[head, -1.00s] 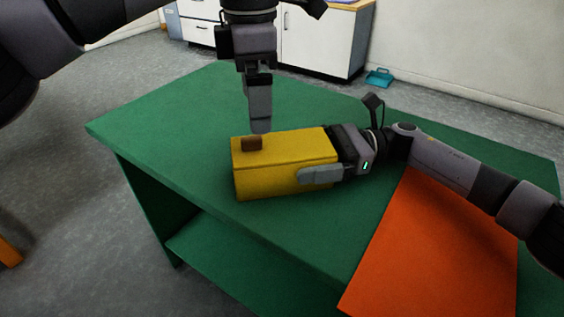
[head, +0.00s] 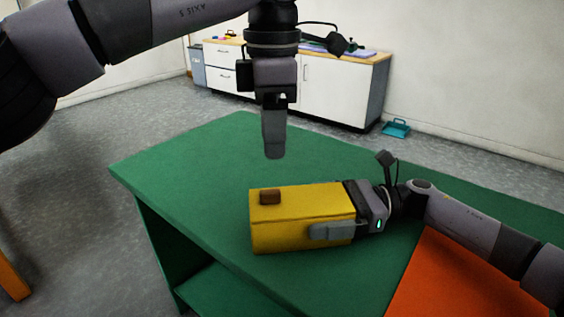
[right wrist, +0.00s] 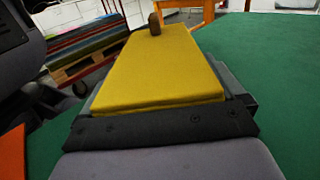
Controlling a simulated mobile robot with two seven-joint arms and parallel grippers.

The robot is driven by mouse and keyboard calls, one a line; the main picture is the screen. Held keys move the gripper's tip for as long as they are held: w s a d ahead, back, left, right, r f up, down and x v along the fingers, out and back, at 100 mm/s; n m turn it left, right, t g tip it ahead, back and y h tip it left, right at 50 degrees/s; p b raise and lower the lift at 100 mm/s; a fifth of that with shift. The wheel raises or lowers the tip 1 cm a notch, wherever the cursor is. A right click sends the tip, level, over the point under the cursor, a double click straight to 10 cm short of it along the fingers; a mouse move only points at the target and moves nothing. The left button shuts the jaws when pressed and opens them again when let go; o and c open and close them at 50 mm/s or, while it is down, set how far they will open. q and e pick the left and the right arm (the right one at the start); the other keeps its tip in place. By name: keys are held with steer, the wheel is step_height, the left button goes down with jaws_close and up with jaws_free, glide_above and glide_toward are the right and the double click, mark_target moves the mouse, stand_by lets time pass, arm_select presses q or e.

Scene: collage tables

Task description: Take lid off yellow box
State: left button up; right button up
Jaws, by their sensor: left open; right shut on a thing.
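The yellow box (head: 290,236) lies on the green table with its lid (head: 320,196) on top. A small brown knob (head: 270,196) stands near the lid's left end. The right wrist view also shows the lid (right wrist: 160,70) and the knob (right wrist: 155,24) at its far end. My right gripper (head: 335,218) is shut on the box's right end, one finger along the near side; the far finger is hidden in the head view. My left gripper (head: 273,152) points down above the knob, open and empty, with a clear gap between them.
The green table (head: 200,160) has free room left of and behind the box. An orange surface (head: 440,275) lies at the right front, under my right arm. White cabinets (head: 335,88) and a teal dustpan (head: 396,128) stand beyond the table.

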mark_target(272, 191)
arm_select(q)
step_height(272, 191, down, 10)
steer(key=shift+a+r, duration=0.15)
stand_by(0.7)
jaws_close()
steer(key=shift+r, duration=0.3)
stand_by(0.7)
steer(key=shift+r, duration=0.95)
steer(key=shift+r, duration=0.1)
steer(key=shift+r, duration=1.95)
